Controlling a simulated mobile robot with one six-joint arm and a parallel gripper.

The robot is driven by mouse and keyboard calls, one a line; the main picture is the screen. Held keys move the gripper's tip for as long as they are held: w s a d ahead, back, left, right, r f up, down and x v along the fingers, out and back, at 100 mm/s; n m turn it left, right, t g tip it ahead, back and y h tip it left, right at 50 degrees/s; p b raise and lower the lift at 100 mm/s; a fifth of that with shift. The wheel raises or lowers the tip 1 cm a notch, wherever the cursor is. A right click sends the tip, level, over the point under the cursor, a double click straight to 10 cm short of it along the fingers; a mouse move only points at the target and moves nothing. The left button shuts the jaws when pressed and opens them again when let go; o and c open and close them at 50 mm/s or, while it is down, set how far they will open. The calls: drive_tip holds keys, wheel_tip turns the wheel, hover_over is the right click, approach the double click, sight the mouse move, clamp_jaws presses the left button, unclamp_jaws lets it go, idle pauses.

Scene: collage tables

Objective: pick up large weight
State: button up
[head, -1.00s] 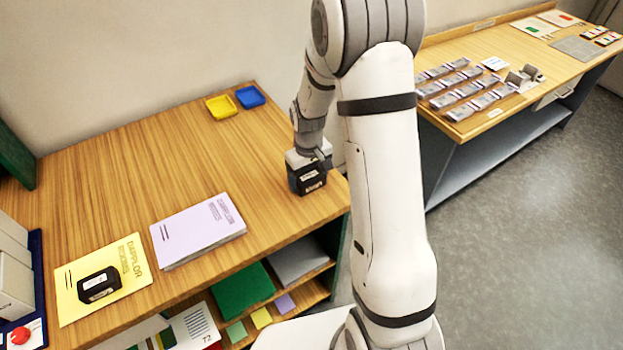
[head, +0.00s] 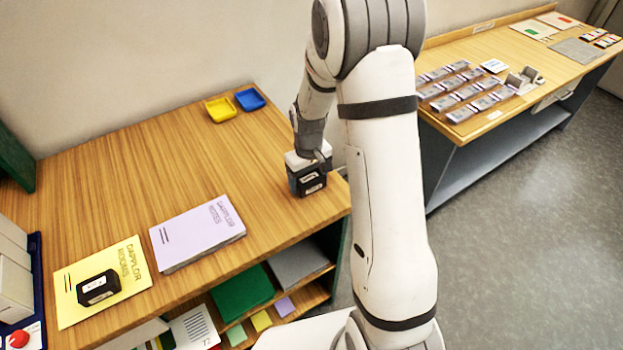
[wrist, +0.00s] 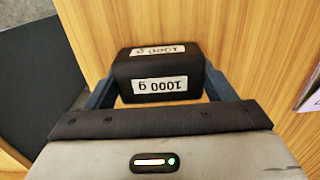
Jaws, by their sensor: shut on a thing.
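The large weight (head: 309,181) is a black block with white labels at the right end of the wooden table. In the wrist view the weight (wrist: 158,72) shows labels reading 1000 g. My gripper (head: 306,166) is over it, and in the wrist view its two blue-grey fingers (wrist: 160,88) are on either side of the block, shut on it. I cannot tell whether the weight's underside touches the table. A smaller black weight (head: 98,287) lies on a yellow booklet (head: 132,262) at the front left.
A stack of lilac booklets (head: 198,232) lies left of my gripper. Yellow (head: 220,109) and blue (head: 250,99) trays sit at the back. The table's right edge is close to the large weight. A second table (head: 490,60) with rows of grey packets stands at the right.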

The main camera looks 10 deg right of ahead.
sight(309, 177)
wheel_tip(309, 177, up, 10)
drive_tip(key=shift+b, duration=0.75)
idle(0.6)
